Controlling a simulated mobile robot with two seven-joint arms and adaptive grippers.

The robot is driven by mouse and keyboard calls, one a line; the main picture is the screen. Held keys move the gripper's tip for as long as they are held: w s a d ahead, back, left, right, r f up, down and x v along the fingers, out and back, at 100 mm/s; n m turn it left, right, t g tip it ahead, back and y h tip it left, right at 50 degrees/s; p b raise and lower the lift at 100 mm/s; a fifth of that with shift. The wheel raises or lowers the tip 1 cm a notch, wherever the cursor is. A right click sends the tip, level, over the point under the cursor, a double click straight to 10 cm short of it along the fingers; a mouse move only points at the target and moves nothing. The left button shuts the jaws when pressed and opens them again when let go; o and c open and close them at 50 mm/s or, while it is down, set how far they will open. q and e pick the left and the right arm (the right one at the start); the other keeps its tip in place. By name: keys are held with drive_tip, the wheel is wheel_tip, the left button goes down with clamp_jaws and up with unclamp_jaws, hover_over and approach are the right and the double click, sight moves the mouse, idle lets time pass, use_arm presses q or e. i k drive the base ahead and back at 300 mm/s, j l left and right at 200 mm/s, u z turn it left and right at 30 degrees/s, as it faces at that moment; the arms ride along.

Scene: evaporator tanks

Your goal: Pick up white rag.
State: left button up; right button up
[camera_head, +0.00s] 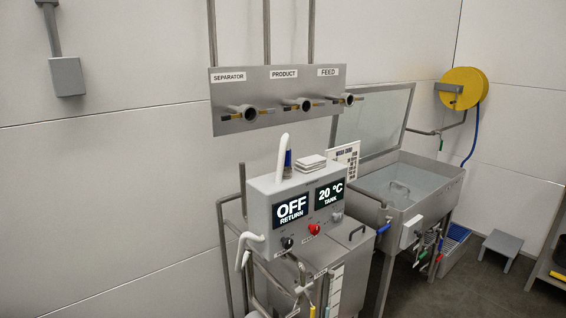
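A small stack of folded white cloth (311,163), which looks like the white rag, lies on top of the grey control box (262,187), toward its back right. It is too small to tell how many pieces are in it. Neither of my grippers shows in the head view, and nothing touches the cloth.
An upright white curved piece (282,157) and a blue item (288,163) stand left of the cloth. A white sign (345,158) stands to its right. A valve panel (280,98) hangs above. An open-lidded steel sink (403,186) is at the right.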

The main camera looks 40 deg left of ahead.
sight(307, 165)
drive_tip(key=j+u, duration=0.1)
drive_tip(key=u, duration=1)
drive_tip(key=i+l+u, duration=0.15)
drive_tip(key=l+u, duration=0.25)
drive_tip(key=i+l+u, duration=0.15)
drive_tip(key=u, duration=0.25)
drive_tip(key=l+u, duration=0.85)
